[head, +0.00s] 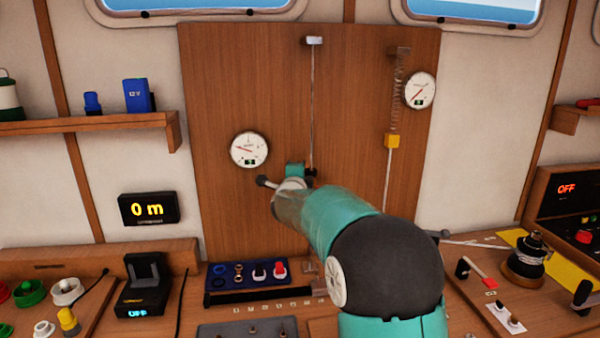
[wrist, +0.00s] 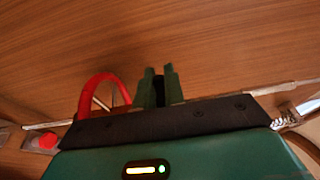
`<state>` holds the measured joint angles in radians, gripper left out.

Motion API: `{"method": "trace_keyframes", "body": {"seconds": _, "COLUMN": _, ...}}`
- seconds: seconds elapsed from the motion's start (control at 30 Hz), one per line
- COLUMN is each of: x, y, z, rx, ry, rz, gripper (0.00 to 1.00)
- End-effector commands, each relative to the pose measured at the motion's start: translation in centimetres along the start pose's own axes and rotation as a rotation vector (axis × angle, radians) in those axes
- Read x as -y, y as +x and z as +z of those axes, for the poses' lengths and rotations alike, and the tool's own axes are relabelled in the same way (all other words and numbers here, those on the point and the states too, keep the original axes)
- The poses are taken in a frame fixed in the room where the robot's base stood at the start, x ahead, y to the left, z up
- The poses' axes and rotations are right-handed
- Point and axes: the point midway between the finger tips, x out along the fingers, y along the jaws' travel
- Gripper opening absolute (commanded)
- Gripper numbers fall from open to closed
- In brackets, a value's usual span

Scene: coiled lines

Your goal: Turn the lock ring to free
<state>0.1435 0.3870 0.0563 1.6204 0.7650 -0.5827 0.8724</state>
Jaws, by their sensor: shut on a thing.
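My gripper (wrist: 160,72) has two green fingers shut on a dark part (wrist: 158,88), of which only a sliver shows between them. I cannot tell whether this part is the lock ring. A red curved hoop (wrist: 97,82) with thin pale rods inside it stands left of the fingers in the wrist view. In the head view my arm reaches to the wooden panel, and the teal end of my gripper (head: 295,170) is close to its lower middle. A black-knobbed rod (head: 263,181) sticks out just left of it. My own arm hides what lies behind and below.
A round gauge (head: 249,150) is on the panel left of my gripper. A vertical line (head: 312,105) runs above it. A blue tray (head: 245,272) of small parts lies on the console below.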

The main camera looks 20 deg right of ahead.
Motion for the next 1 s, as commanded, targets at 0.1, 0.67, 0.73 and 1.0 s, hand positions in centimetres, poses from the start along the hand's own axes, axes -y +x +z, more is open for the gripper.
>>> {"method": "trace_keyframes", "body": {"seconds": 0.1, "x": -0.1, "y": -0.2, "z": -0.2, "rx": 0.065, "ry": -0.001, "rz": 0.002, "gripper": 0.00}}
{"method": "trace_keyframes", "body": {"seconds": 0.67, "x": -0.2, "y": -1.1, "z": -0.6, "rx": 0.365, "ry": -0.001, "rz": 0.003, "gripper": 0.00}}
{"method": "trace_keyframes", "body": {"seconds": 0.73, "x": -0.2, "y": -1.3, "z": -0.6, "rx": 0.403, "ry": 0.000, "rz": 0.003, "gripper": 0.00}}
{"method": "trace_keyframes", "body": {"seconds": 1.0, "x": -0.2, "y": -1.7, "z": -0.8, "rx": 0.549, "ry": 0.001, "rz": 0.003, "gripper": 0.00}}
